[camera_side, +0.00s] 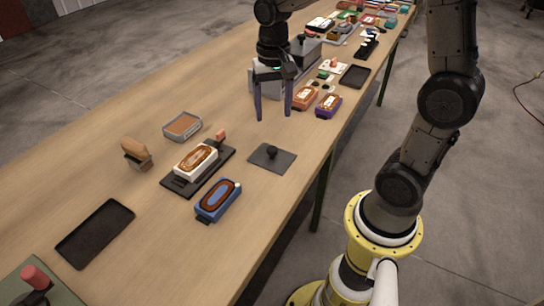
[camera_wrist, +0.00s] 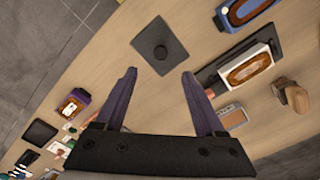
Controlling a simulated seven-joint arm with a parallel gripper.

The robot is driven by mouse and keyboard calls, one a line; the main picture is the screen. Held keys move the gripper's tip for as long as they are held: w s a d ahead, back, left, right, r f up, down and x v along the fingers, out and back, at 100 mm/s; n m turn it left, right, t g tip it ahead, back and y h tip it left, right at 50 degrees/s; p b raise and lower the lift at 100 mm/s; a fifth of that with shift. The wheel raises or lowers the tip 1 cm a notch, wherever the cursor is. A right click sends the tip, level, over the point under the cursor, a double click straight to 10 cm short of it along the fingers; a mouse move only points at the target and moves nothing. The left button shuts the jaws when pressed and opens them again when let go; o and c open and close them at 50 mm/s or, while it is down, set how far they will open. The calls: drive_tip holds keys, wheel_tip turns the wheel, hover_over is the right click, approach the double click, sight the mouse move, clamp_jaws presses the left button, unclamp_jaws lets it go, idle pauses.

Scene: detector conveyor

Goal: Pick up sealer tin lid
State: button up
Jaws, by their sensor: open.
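A dark flat square plate with a round black knob (camera_side: 272,157), which looks like the sealer tin lid, lies flat near the table's right edge in the side view. In the wrist view the same plate (camera_wrist: 150,45) lies beyond my fingertips. An open grey tin with brown contents (camera_side: 183,126) stands farther left; it also shows in the wrist view (camera_wrist: 233,118). My gripper (camera_side: 274,116) is open and empty, fingers pointing down, above the table and farther back than the plate. In the wrist view my two purple-grey fingers (camera_wrist: 159,73) are spread wide, with nothing between them.
A white block on a black tray (camera_side: 196,161), a blue block (camera_side: 218,200) and a wooden-handled tool (camera_side: 136,154) stand nearby. Orange (camera_side: 305,97) and purple (camera_side: 329,105) blocks stand right of my gripper. Bare table surrounds the plate.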

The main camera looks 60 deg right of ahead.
hover_over(272, 149)
drive_tip(key=f, duration=0.7)
drive_tip(key=shift+s, duration=0.25)
drive_tip(key=shift+w+d+f, duration=0.1)
drive_tip(key=shift+w+f, duration=0.05)
drive_tip(key=shift+f, duration=1.1)
drive_tip(key=shift+w+f, duration=0.1)
drive_tip(key=shift+f, duration=1.15)
clamp_jaws()
